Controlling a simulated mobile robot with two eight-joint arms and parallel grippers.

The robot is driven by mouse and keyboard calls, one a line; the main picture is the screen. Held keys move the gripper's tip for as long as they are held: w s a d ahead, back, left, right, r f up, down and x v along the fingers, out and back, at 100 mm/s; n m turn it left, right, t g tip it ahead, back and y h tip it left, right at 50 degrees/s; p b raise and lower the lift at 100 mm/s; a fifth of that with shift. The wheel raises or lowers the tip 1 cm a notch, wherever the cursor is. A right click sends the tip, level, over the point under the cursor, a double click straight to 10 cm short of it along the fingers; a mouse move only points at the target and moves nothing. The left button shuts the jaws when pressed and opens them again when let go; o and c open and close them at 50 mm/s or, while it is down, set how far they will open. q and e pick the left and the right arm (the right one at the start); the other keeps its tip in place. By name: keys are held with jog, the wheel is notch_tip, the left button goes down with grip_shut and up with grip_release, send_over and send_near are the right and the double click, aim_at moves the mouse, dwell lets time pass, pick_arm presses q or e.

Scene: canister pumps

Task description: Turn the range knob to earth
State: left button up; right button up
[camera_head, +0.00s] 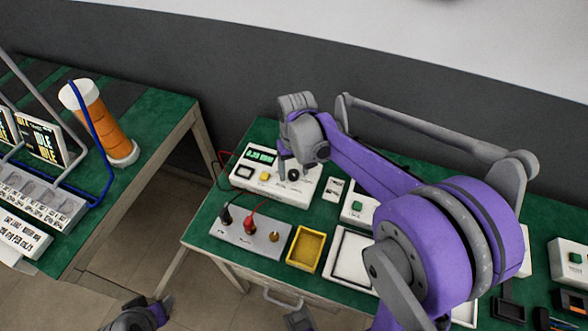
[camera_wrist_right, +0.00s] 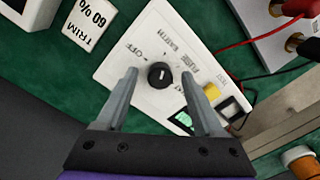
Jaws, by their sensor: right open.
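The range knob (camera_wrist_right: 160,75) is black with a short white mark, on a white tester box (camera_wrist_right: 125,70). Labels including OFF and EARTH lie around it in the right wrist view; I cannot tell which one the mark points to. My right gripper (camera_wrist_right: 159,74) is open, with one finger on each side of the knob in that view; contact cannot be told. In the head view the right gripper (camera_head: 289,166) is over the right part of the tester (camera_head: 283,192). A grey and purple part of mine (camera_head: 140,314), perhaps the left hand, shows at the bottom edge; its fingers are unclear.
The tester has a green display (camera_head: 261,155) and a yellow button (camera_head: 264,176). In front stand a grey panel (camera_head: 233,240) with red and black plugs and a yellow tray (camera_head: 293,258). A TRIM block (camera_wrist_right: 88,25) is beside the tester. Another bench (camera_head: 150,125) stands left across a gap.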

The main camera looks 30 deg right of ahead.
aim_at(295, 173)
pick_arm(q)
jog(key=shift+w+r+p, duration=0.1)
jog(key=shift+r+p, duration=0.45)
jog(key=shift+r, duration=0.05)
pick_arm(e)
notch_tip(295, 173, up, 11)
jog(key=shift+d+f, duration=0.15)
